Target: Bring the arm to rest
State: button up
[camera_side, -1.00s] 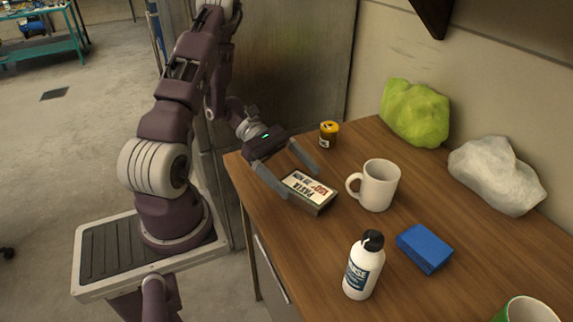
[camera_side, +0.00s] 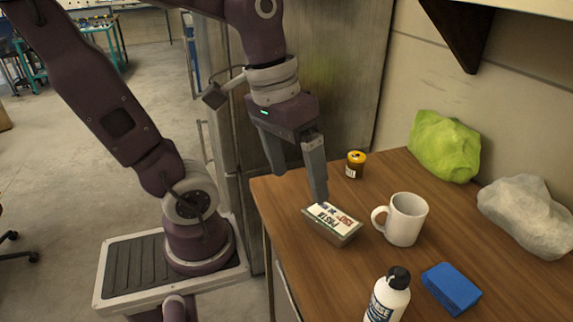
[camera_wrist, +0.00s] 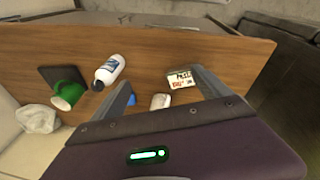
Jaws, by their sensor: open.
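My gripper (camera_side: 297,188) is open and empty, its two fingers pointing down near the left edge of the wooden worktop (camera_side: 345,285). In the side view one fingertip shows just above and behind the labelled box (camera_side: 333,224); I cannot tell whether it touches. The box lies on the worktop with its printed label up.
A white mug (camera_side: 406,219), a yellow-topped jar (camera_side: 355,165), a blue block (camera_side: 451,288) and a white bottle (camera_side: 387,298) stand on the worktop. Green (camera_side: 443,146) and white (camera_side: 528,214) crumpled cloths lie by the wall. A dark shelf bracket (camera_side: 462,30) juts out above.

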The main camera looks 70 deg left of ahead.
jog(key=s+r+m+t, duration=0.1)
jog(key=s+d+r+m+t+y, duration=0.1)
jog(key=m+t, duration=0.1)
